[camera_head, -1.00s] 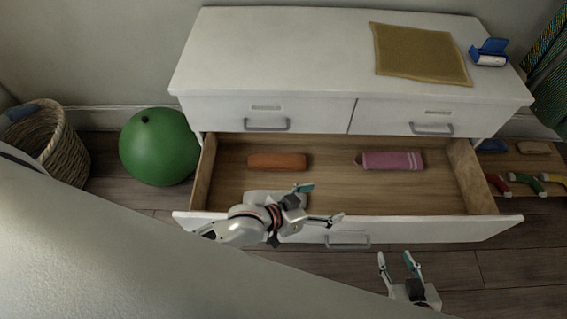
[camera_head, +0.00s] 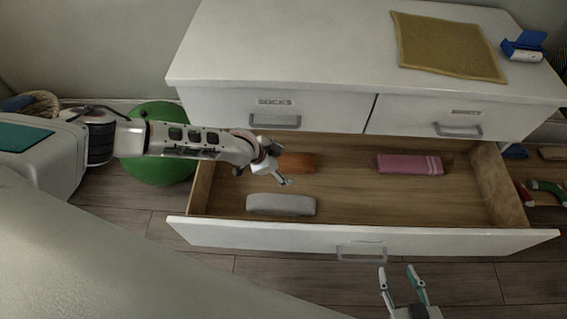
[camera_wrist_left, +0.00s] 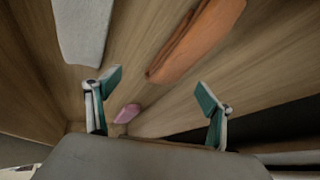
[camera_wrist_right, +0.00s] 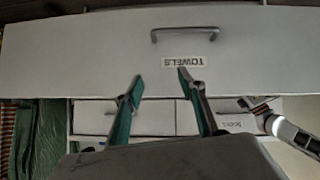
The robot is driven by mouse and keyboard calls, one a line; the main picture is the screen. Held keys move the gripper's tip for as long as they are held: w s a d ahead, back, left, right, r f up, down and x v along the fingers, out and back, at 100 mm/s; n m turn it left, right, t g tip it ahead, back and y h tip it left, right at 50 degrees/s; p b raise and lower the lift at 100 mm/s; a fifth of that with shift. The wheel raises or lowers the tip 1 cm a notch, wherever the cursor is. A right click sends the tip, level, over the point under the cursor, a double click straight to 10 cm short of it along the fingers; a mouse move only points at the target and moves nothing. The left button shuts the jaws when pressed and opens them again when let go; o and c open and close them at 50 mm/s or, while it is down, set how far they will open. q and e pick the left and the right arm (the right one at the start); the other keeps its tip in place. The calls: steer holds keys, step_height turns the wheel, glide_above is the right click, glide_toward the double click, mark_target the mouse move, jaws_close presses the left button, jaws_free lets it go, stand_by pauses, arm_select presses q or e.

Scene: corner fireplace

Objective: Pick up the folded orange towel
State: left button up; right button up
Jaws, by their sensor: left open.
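The folded orange towel (camera_head: 298,163) lies in the open drawer, on its left side toward the back. My left arm covers part of it in the head view. It also shows in the left wrist view (camera_wrist_left: 196,40). My left gripper (camera_head: 262,175) is open and empty, over the drawer at the towel's left end; its fingers (camera_wrist_left: 158,100) are spread wide in the left wrist view. I cannot tell its height above the towel. My right gripper (camera_head: 402,272) is open and empty in front of the drawer; its fingers also show in the right wrist view (camera_wrist_right: 157,88).
The drawer (camera_head: 370,236) also holds a grey towel (camera_head: 281,204) and a pink towel (camera_head: 408,163). A yellow cloth (camera_head: 448,46) and a blue-handled roller (camera_head: 524,46) lie on the cabinet top (camera_head: 290,45).

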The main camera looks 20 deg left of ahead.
mark_target(282, 161)
arm_select(q)
steer(key=shift+y, duration=0.4)
steer(key=a, duration=0.1)
steer(key=w+a, duration=0.1)
steer(key=w+a+f, duration=0.1)
steer(key=shift+a, duration=0.35)
steer(key=b+x, duration=0.1)
steer(key=x, duration=0.1)
steer(key=b+x, duration=0.1)
steer(key=x, duration=0.1)
steer(key=b+x, duration=0.1)
steer(key=x, duration=0.1)
steer(key=shift+s+f, duration=0.35)
steer(key=shift+w+d+f+b, duration=0.1)
steer(key=shift+w+f+b, duration=0.15)
steer(key=shift+b, duration=0.15)
steer(key=shift+w, duration=0.15)
steer(key=shift+w+r, duration=0.1)
steer(key=shift+r, duration=0.15)
steer(key=c, duration=1.4)
